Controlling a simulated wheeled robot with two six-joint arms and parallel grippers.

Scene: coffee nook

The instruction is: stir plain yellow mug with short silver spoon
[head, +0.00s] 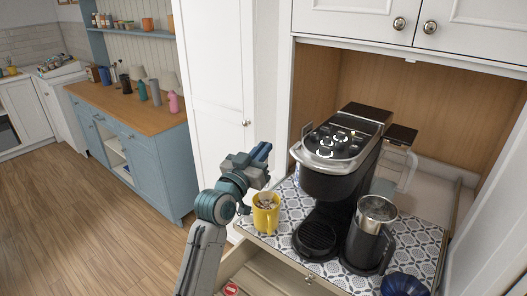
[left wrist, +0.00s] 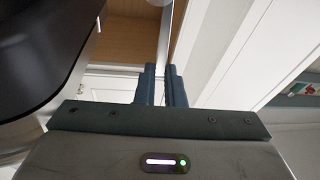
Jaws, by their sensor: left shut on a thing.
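The plain yellow mug (head: 266,219) stands upright at the left end of the patterned shelf. Something greyish shows inside its mouth, too small to make out. My left gripper (head: 262,152) is above and slightly left of the mug, with its blue fingers pointing up and to the right. In the left wrist view the two fingers (left wrist: 163,88) are close together with a narrow gap. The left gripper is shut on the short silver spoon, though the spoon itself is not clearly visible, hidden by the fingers. My right gripper is not in view.
A black coffee machine (head: 335,165) stands right of the mug, with a dark steel-topped jug (head: 367,240) in front. A dark blue object (head: 404,285) sits at the shelf's front right. An open drawer (head: 270,275) lies below. A tall white cabinet (head: 215,90) stands behind on the left.

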